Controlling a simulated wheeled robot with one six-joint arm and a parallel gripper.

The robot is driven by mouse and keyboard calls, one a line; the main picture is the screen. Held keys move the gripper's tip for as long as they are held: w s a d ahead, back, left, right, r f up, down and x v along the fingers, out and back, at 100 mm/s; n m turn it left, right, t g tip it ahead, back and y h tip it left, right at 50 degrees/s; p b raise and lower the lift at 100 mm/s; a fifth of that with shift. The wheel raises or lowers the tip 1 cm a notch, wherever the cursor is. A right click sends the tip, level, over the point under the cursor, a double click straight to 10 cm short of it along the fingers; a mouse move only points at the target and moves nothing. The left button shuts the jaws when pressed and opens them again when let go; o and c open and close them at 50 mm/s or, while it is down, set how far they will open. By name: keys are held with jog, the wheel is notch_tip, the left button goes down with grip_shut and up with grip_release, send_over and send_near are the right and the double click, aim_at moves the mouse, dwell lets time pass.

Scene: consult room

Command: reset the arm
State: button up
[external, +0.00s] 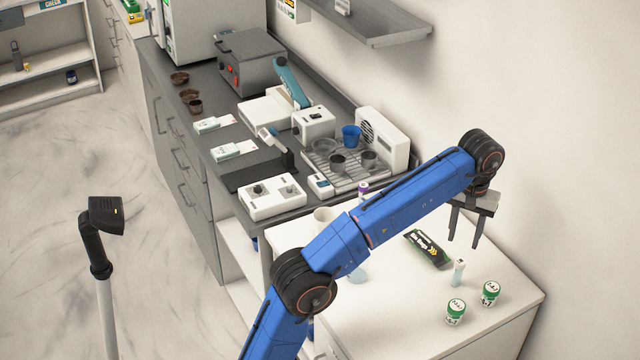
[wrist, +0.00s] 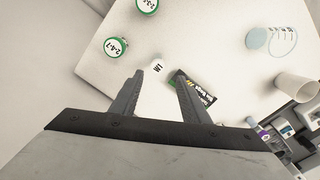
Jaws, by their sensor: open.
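My blue arm reaches from the bottom of the external view over the white table (external: 400,318). My gripper (external: 464,240) points down above the table's right part, near the wall. Its two fingers are apart with nothing between them. In the wrist view the open fingers (wrist: 158,84) frame the table top below. A white bottle marked W1 (wrist: 157,66) stands just past the fingertips. A black and green bag packet (wrist: 195,92) lies by the right finger, partly hidden by it.
Two green-lidded jars (external: 456,311) (external: 490,293) stand near the table's right edge. A white cup (wrist: 296,88) stands on the table. The grey counter (external: 215,150) holds several devices and a drip tray. A wall shelf (external: 375,25) hangs above.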

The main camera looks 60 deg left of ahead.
jog(key=s+a+f+m+t+y, duration=0.15)
jog(key=s+a, duration=0.25)
jog(key=s, duration=0.6)
jog(key=s+a+f+m, duration=0.1)
jog(key=s+a+f, duration=0.3)
jog(key=s, duration=0.5)
jog(key=s+a+f+m, duration=0.15)
jog(key=s+a, duration=0.35)
jog(key=s, duration=0.5)
jog(key=s+a+f+m+y, duration=0.1)
jog(key=s+a+f+y, duration=0.1)
jog(key=s+f, duration=1.15)
jog(key=s+d+f+m, duration=0.1)
jog(key=s+f, duration=0.3)
jog(key=s, duration=0.1)
jog(key=w+d+f+t+h, duration=0.3)
jog(key=d+f, duration=0.5)
jog(key=d, duration=0.3)
jog(key=shift+w+f+m, duration=0.15)
jog(key=shift+w+m, duration=0.1)
jog(key=shift+m, duration=0.05)
jog(key=shift+d+h, duration=0.1)
jog(key=shift+h, duration=0.15)
